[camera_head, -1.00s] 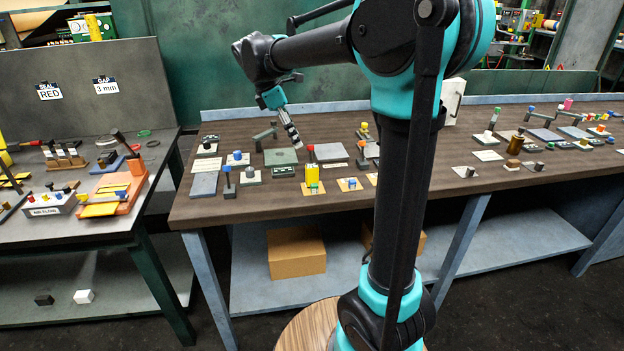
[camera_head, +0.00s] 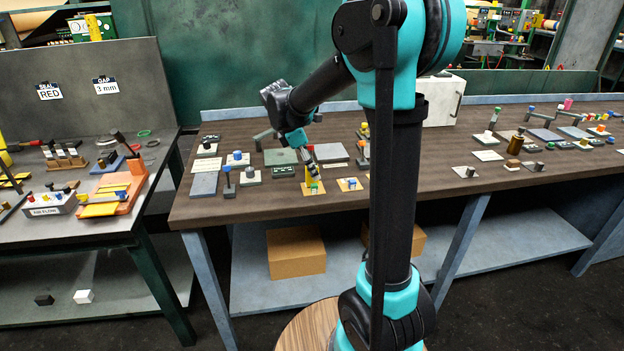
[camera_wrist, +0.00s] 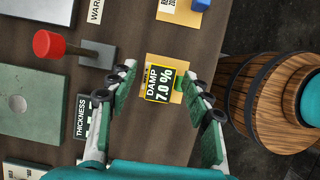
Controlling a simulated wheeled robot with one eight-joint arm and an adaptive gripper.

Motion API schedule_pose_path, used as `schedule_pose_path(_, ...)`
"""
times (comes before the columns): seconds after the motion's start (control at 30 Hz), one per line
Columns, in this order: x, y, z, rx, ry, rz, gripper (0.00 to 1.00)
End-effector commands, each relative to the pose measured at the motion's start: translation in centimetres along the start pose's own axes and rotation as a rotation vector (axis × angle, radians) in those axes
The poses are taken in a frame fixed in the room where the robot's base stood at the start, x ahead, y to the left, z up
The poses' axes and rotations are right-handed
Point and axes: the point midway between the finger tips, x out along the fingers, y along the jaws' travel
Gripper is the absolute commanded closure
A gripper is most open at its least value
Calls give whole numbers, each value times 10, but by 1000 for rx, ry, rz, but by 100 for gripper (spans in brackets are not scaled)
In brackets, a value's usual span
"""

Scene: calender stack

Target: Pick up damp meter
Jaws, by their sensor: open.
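The damp meter (camera_wrist: 158,92) is a yellow block with a dark display reading "DAMP 7.0 %". In the wrist view it lies between the two fingers of my gripper (camera_wrist: 157,76), on a tan plate, with a gap on each side. In the head view my gripper (camera_head: 313,178) points down over the yellow meter (camera_head: 308,173) and hides most of it. My gripper is open and holds nothing. I cannot tell the exact height of the fingertips above the plate.
A red-knobbed lever (camera_wrist: 48,44) on a grey base and a "THICKNESS" label (camera_wrist: 82,118) lie left of the meter in the wrist view. Other small devices crowd the brown table (camera_head: 420,182). A white box (camera_head: 444,100) stands at the back.

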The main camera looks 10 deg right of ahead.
Motion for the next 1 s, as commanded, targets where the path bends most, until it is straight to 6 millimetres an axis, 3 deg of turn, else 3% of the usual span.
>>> schedule_pose_path(0.27, 3, 0, 0, 0, 0, 0, 51)
schedule_pose_path(0.67, 2, 0, 0, 0, 0, 0, 100)
schedule_pose_path(1.0, 2, 0, 0, 0, 0, 0, 100)
